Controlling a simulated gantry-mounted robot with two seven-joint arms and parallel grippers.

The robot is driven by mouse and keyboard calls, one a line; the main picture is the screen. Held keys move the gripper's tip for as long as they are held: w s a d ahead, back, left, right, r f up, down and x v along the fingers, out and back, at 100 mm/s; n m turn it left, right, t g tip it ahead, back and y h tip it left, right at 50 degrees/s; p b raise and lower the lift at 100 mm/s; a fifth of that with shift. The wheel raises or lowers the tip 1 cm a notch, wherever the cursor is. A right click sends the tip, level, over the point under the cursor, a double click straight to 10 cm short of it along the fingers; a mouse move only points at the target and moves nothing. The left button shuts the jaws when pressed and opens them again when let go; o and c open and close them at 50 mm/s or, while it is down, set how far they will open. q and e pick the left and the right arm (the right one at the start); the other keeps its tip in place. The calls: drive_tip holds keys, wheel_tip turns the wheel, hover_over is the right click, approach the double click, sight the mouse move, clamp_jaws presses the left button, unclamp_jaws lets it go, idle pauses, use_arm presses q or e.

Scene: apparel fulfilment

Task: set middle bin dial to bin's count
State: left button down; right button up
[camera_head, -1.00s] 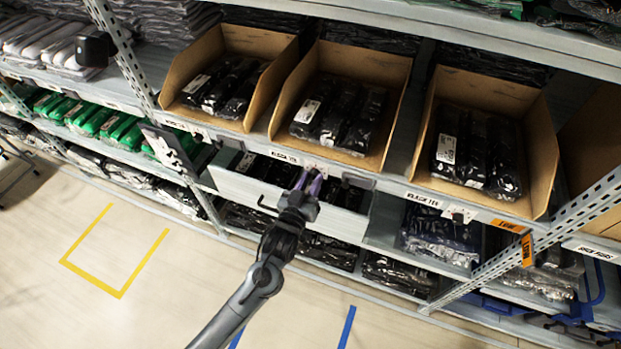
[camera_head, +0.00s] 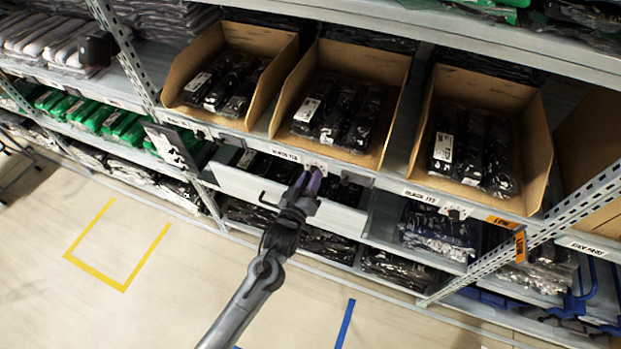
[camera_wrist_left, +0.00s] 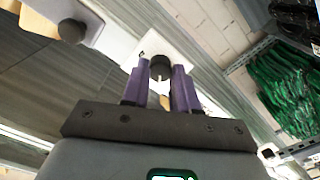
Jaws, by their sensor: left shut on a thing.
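The middle bin (camera_head: 282,115) is an open cardboard bin on the shelf, holding three visible black bagged packs. Its dial (camera_wrist_left: 160,68) is a small dark round knob with a pale mark, set on a white plate (camera_wrist_left: 148,45) on the shelf's front edge. My left gripper (camera_head: 313,178), with purple fingers, is at that edge just below the middle bin. In the left wrist view the fingers (camera_wrist_left: 160,85) are shut on the dial, one on each side. The gripper hides the dial in the head view, and its setting cannot be read. My right gripper is not in view.
Similar cardboard bins with black packs stand left (camera_head: 178,98) and right (camera_head: 540,165). Another dark knob (camera_wrist_left: 72,31) shows in the wrist view. Upright posts flank the bins; the floor in front is clear.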

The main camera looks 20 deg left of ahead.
use_arm(q)
drive_tip(key=c, duration=0.9)
unclamp_jaws()
drive_tip(key=shift+o, duration=0.2)
drive_tip(key=s+p, duration=0.1)
drive_tip(key=s, duration=0.9)
drive_tip(key=shift+s, duration=0.4)
drive_tip(key=shift+f, duration=0.1)
